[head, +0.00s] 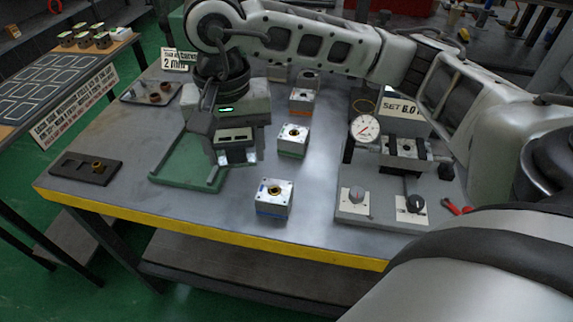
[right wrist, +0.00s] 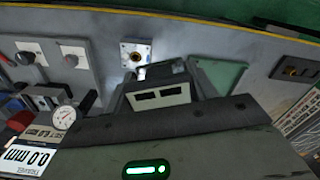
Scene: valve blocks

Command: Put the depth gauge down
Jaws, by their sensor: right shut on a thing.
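My right gripper (head: 237,152) reaches in from the right and points down over the right part of the green tray (head: 180,180). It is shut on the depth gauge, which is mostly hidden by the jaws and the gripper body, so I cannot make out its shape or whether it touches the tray. In the right wrist view the gripper (right wrist: 158,88) shows with the green tray behind it at the right. My left gripper is not in view.
Valve blocks stand in a row: a blue one (head: 274,198), a green one (head: 293,140) and an orange one (head: 301,101). A dark holder (head: 103,179) lies at the left. A dial gauge (head: 365,128) stands at the right.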

